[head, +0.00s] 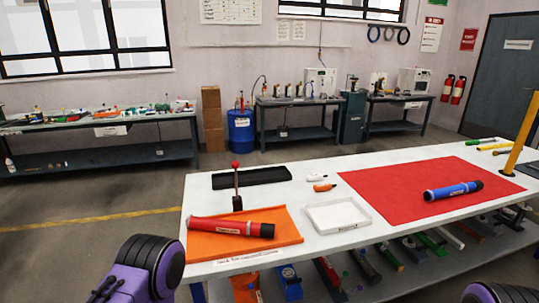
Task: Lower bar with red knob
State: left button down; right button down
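A thin dark bar (236,182) with a red knob (235,164) on its top stands nearly upright on a small dark block (238,203). It is at the back left of the white table, by the far edge of the orange mat (279,233). A red tube (228,228) with a black end lies on that mat, in front of the block. Purple and black parts of my arms show at the bottom left and bottom right corners. Neither gripper's fingers are in view, and both arm parts are clear of the bar.
A black tray (252,178) lies behind the bar. A white tray (338,216) and an orange marker (325,187) lie to its right. A blue tube (453,191) lies on the red mat (385,205). A yellow post (522,135) stands at the far right.

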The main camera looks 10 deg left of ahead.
aim_at(235, 164)
jog(key=z, duration=1.35)
jog(key=i, duration=1.2)
jog(key=u, duration=2.05)
